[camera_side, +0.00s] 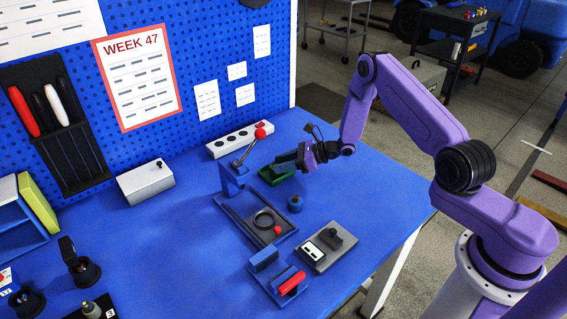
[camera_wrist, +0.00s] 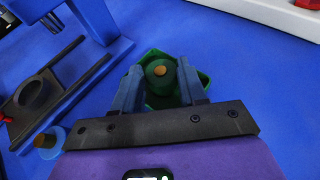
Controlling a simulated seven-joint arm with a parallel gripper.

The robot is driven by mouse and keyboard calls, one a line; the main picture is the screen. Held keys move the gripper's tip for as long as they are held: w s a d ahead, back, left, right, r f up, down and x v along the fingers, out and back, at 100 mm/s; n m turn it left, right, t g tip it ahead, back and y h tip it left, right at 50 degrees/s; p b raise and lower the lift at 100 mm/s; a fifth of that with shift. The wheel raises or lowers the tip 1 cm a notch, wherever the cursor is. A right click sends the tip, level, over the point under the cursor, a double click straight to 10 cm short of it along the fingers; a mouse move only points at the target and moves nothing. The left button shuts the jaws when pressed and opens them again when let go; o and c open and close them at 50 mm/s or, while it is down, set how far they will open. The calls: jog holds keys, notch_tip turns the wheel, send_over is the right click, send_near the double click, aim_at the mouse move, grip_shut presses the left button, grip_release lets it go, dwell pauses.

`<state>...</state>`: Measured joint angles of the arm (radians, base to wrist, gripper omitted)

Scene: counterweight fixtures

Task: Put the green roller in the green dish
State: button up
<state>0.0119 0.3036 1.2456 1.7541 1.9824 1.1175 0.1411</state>
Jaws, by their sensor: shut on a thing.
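The green roller (camera_wrist: 160,78), dark with an orange-brown end, sits between the two fingers of my gripper (camera_wrist: 160,92) in the wrist view. My gripper is shut on it. The green dish (camera_wrist: 203,77) lies under the roller and fingers, its rim showing around them. In the side view, my gripper (camera_side: 284,160) is right at the green dish (camera_side: 266,178), near the back of the blue table. The fingers mostly hide the roller there. I cannot tell whether the roller touches the dish floor.
A grey scale-like device (camera_side: 322,252) and a red-handled clamp (camera_side: 290,281) are nearer.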

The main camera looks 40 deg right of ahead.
jog(key=shift+f, duration=0.15)
jog(key=o, duration=1.2)
